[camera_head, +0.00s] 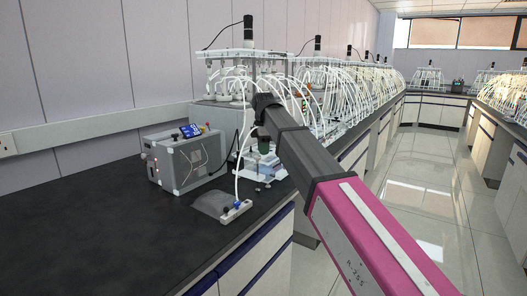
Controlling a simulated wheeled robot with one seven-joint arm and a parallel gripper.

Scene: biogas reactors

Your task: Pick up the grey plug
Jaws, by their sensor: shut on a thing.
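My gripper (263,104) is at the far end of my arm, in front of the first reactor rack. It is small and dark here, and my own arm partly covers it. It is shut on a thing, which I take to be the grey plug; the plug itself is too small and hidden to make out. A white cable (241,160) runs from just below the gripper down to a small white socket strip (236,211) on the dark bench.
Reactor racks with many white tubes (335,95) line the bench behind. The dark bench top (90,225) is clear at the front left. The aisle floor (420,165) is open at right.

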